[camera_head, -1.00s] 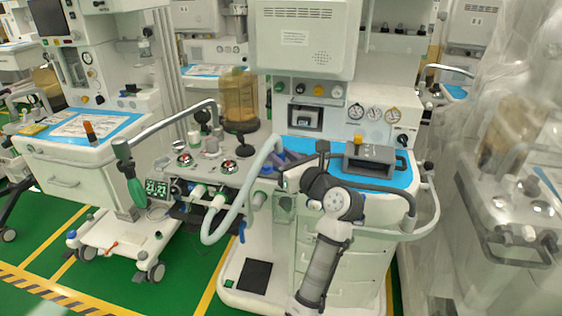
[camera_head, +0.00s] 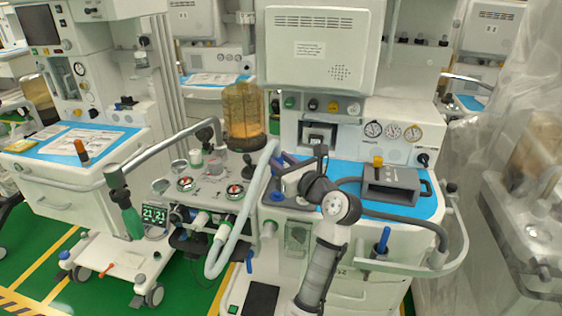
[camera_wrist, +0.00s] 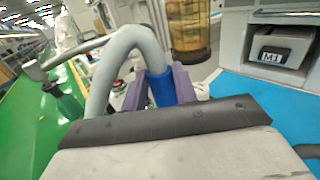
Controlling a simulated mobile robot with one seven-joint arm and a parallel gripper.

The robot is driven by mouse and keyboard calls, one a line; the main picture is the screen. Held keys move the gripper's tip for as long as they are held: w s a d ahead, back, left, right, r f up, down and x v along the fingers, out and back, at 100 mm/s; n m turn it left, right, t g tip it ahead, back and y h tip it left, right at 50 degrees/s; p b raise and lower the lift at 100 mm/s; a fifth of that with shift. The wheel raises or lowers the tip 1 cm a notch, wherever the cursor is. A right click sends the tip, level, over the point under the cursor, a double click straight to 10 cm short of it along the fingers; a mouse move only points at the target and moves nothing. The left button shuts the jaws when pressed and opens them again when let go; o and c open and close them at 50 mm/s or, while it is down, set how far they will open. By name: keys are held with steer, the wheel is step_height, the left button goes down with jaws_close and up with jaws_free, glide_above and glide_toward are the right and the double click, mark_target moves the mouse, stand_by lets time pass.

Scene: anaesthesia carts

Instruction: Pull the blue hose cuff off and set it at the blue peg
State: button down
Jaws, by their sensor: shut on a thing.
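My gripper has purple fingers and shows at the end of my arm in the head view (camera_head: 283,161). In the wrist view its fingers (camera_wrist: 160,78) are shut on the blue cuff (camera_wrist: 162,92), one finger on each side. The cuff is at the end of a thick pale grey hose (camera_wrist: 122,45), which arches up and over to the left. In the head view the hose (camera_head: 238,218) loops down in front of the cart. An upright blue peg (camera_head: 383,240) stands at the cart's right front rail. Whether the cuff touches anything below is hidden.
A grey box with a handle (camera_head: 392,187) stands on the blue worktop (camera_head: 340,172). An amber canister (camera_head: 243,110) stands behind the gripper. A curved rail (camera_head: 405,268) rounds the cart's right front. A blue knob (camera_head: 278,197) is beside my wrist. Green floor shows at lower left.

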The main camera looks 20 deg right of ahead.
steer(key=shift+r+p, duration=0.2)
steer(key=shift+p, duration=0.6)
steer(key=shift+f+b, duration=1.2)
steer(key=shift+f, duration=1.9)
steer(key=shift+p, duration=1.8)
steer(key=shift+f+b, duration=0.3)
steer(key=shift+f, duration=0.65)
steer(key=c, duration=1)
jaws_free()
steer(key=shift+s, duration=0.1)
steer(key=b+v, duration=0.1)
steer(key=v, duration=1.2)
steer(key=shift+s+d+b, duration=0.1)
steer(key=shift+s+b, duration=0.15)
steer(key=shift+b, duration=0.15)
